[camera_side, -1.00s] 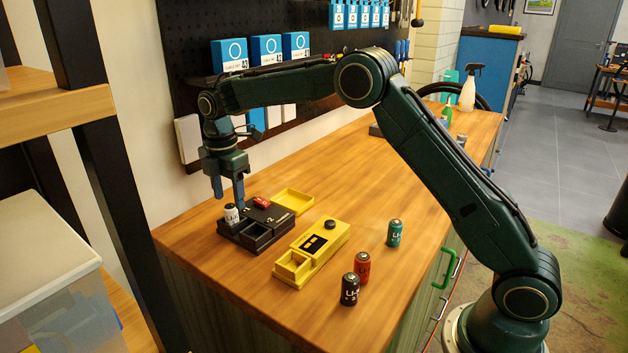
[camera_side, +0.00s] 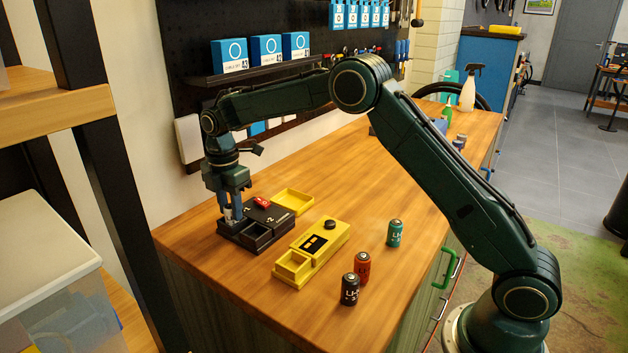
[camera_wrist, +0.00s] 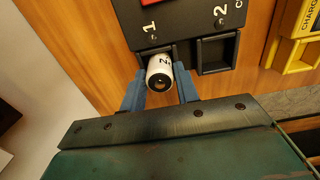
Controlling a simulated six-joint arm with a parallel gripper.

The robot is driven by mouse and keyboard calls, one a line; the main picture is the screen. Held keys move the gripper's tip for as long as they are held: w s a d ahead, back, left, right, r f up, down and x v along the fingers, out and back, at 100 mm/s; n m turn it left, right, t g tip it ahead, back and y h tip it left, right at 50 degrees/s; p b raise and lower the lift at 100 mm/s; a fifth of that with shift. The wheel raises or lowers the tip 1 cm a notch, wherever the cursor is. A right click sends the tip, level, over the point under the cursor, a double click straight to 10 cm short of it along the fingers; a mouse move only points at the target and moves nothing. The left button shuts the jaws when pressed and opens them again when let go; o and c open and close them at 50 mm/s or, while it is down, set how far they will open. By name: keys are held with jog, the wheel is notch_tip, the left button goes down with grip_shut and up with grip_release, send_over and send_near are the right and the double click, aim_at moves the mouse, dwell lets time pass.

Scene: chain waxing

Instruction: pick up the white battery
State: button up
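The white battery (camera_wrist: 159,71) stands in the slot marked 1 of the black charger (camera_wrist: 187,22) in the wrist view. In the side view it shows only in part between my fingers (camera_side: 228,214), at the front left of the black charger (camera_side: 256,238). My gripper (camera_side: 231,207) points straight down over it. In the wrist view my two blue fingers (camera_wrist: 160,82) are apart, one on each side of the battery, with a small gap at the right finger. The slot marked 2 is empty.
A yellow charger (camera_side: 314,252) with an open slot stands to the right. Black (camera_side: 349,289), red (camera_side: 362,267) and teal (camera_side: 395,233) batteries stand upright farther right. A yellow lid (camera_side: 294,201) lies behind the black charger.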

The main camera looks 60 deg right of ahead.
aim_at(230, 206)
grip_shut()
notch_tip(230, 206, up, 10)
dwell(0.6)
dwell(0.5)
